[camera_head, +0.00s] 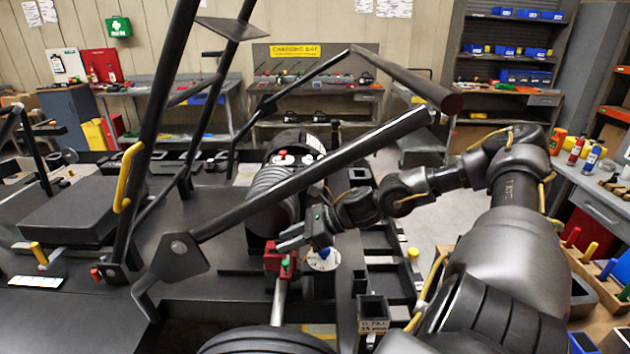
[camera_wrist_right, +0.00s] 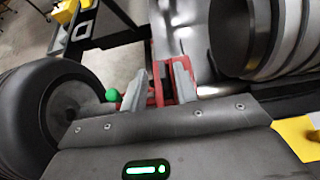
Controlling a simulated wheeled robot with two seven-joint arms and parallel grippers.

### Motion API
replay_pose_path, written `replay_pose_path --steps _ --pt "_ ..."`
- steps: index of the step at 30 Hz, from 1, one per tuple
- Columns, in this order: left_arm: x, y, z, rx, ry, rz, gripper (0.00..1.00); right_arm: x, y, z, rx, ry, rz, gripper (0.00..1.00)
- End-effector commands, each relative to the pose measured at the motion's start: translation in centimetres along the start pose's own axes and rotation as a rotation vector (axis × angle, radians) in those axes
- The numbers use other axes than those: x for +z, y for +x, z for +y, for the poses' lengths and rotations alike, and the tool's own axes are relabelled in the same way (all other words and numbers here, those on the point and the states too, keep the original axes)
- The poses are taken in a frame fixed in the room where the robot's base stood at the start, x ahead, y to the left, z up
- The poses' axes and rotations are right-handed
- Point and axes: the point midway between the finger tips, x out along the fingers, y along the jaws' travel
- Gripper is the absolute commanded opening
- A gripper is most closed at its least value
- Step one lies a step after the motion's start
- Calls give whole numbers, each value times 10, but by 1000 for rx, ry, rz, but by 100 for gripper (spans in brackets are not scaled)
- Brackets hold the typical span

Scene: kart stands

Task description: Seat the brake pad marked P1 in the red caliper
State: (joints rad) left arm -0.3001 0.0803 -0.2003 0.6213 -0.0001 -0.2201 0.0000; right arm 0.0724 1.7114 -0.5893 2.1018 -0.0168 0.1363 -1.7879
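The red caliper (camera_head: 274,257) sits near the middle of the kart in the head view, beside a brake disc. It also shows in the right wrist view (camera_wrist_right: 157,83), just past and between my fingertips. My right gripper (camera_head: 287,241) is above the caliper, very close to it. In the right wrist view my right gripper (camera_wrist_right: 160,84) has its two fingers spread apart, with no clear pad between them. Whether the fingers touch the caliper cannot be told. No pad marked P1 can be made out. My left gripper is not in view.
A green knob (camera_wrist_right: 112,95) is beside the left finger. A black tyre (camera_wrist_right: 45,110) is at the left. A black frame tube (camera_head: 310,175) crosses over the kart near my right arm. A small dark labelled box (camera_head: 373,310) stands at the right.

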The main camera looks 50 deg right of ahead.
Motion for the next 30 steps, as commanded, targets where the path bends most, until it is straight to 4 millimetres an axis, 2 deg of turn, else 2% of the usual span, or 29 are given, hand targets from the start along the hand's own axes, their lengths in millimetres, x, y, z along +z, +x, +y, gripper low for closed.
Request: replay_pose_path --steps 7,13,19,30 --pt "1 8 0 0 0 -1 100 2 -41 -2 -6 -7 0 30" --pt "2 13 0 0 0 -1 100 4 -66 -2 -5 -6 -4 30" --pt "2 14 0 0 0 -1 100 4 -76 -2 -5 -5 -6 30" --pt "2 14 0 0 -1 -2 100 5 -76 -2 -5 -5 -6 30"
